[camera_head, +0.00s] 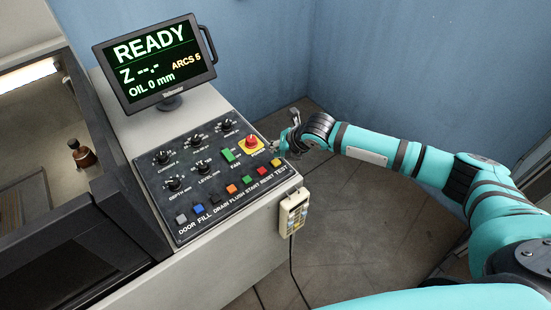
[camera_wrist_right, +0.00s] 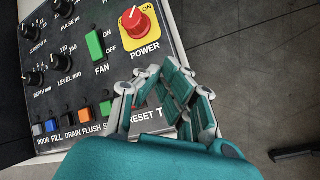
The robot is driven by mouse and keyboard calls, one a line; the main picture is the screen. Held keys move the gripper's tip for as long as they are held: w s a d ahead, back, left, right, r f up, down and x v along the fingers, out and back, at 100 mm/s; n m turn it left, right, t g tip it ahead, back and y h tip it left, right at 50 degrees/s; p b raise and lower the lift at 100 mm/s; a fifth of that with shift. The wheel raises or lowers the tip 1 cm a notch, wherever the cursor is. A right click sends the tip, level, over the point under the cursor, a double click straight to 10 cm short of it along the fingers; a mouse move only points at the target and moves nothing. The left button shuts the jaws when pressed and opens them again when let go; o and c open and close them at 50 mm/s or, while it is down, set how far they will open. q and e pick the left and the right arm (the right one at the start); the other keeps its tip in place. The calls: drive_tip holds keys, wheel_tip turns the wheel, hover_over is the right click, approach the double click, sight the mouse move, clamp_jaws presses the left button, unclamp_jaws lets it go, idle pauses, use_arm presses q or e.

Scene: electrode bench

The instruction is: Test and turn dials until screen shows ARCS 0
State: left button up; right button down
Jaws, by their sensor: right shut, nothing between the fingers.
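The screen (camera_head: 152,62) shows READY, Z --.-, OIL 0 mm and, in orange, what looks like ARCS 5. The sloped black control panel (camera_head: 222,200) carries several black dials, among them LEVEL (camera_head: 203,168) and DEPTH (camera_head: 174,184). The yellow TEST button (camera_head: 276,162) is at its right end; my gripper covers it in the right wrist view. My right gripper (camera_wrist_right: 143,78) is shut and empty, near the panel's right edge below the red POWER knob (camera_wrist_right: 135,22). Whether it touches the panel is unclear. My left gripper is not in view.
A row of coloured buttons, including the blue FILL button (camera_head: 198,209), lines the panel's front. A green FAN switch (camera_wrist_right: 95,45) is beside POWER. A handheld pendant (camera_head: 293,212) hangs on the bench front. A brown bottle (camera_head: 82,155) stands in the left chamber.

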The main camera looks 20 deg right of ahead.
sight(277, 160)
wheel_tip(277, 160, up, 6)
drive_tip(key=p, duration=0.6)
idle(0.5)
drive_tip(key=shift+f, duration=0.1)
